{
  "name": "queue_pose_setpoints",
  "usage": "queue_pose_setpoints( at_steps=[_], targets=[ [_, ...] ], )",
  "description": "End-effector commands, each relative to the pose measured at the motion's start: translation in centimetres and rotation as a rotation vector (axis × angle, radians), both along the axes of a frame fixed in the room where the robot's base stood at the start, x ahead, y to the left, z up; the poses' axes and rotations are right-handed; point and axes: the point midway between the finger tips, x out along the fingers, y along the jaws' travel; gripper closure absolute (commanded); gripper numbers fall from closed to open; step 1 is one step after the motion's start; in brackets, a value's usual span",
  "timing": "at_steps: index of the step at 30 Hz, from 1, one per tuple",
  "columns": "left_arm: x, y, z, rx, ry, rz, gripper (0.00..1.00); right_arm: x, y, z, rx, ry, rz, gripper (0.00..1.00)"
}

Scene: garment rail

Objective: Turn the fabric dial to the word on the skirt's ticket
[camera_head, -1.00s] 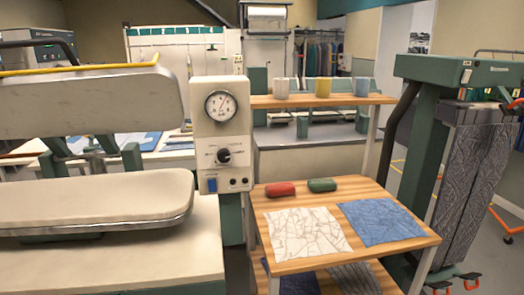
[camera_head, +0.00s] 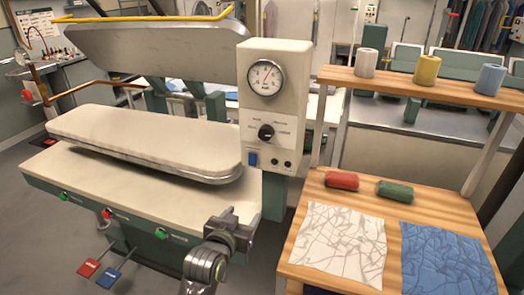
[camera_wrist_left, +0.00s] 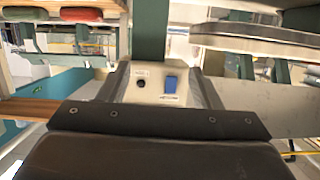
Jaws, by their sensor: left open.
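The fabric dial (camera_head: 266,132) is a black knob on the front of a cream control box (camera_head: 274,90), below a round gauge. Small words surround it, too small to read, so its setting is unclear. My left gripper (camera_head: 236,227) is open and empty, in front of the press table and below the control box. In the left wrist view the box's lower front (camera_wrist_left: 155,97) shows between the dark fingers, with a blue switch (camera_wrist_left: 171,84) and a black socket; the dial is hidden there. Neither the skirt nor its ticket is in view. My right gripper is not in view.
The padded press (camera_head: 145,140) with its raised upper plate (camera_head: 150,50) stands left of the box. A wooden shelf unit (camera_head: 325,225) on the right holds red and green rolled items, white and blue cloths, and thread spools above. Red and blue pedals are on the floor.

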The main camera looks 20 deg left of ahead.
Motion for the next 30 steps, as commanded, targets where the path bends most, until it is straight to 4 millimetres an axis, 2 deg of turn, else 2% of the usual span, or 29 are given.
queue_pose_setpoints(
  at_steps=[1, 3, 6, 9, 13, 17, 30],
  targets=[
    [-0.3, -0.3, 4.1, -0.006, -0.065, -0.001, 0.42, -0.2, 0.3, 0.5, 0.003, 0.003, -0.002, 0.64],
    [-1.0, -0.4, 8.2, -0.011, -0.133, -0.004, 0.42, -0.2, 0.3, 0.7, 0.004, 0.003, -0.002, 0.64],
    [-2.1, -0.5, 12.4, -0.015, -0.206, -0.006, 0.42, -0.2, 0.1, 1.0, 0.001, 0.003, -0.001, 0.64],
    [-2.9, -0.6, 14.8, -0.019, -0.250, -0.006, 0.42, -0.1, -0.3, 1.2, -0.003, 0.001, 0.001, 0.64],
    [-3.1, -0.6, 16.0, -0.019, -0.271, -0.007, 0.42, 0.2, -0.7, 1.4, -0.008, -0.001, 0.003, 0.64],
    [-1.8, -0.7, 16.1, -0.019, -0.273, -0.008, 0.42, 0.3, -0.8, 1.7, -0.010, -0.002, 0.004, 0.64],
    [5.7, -0.9, 16.1, -0.017, -0.271, -0.006, 0.42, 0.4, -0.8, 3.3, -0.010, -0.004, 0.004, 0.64]
  ],
)
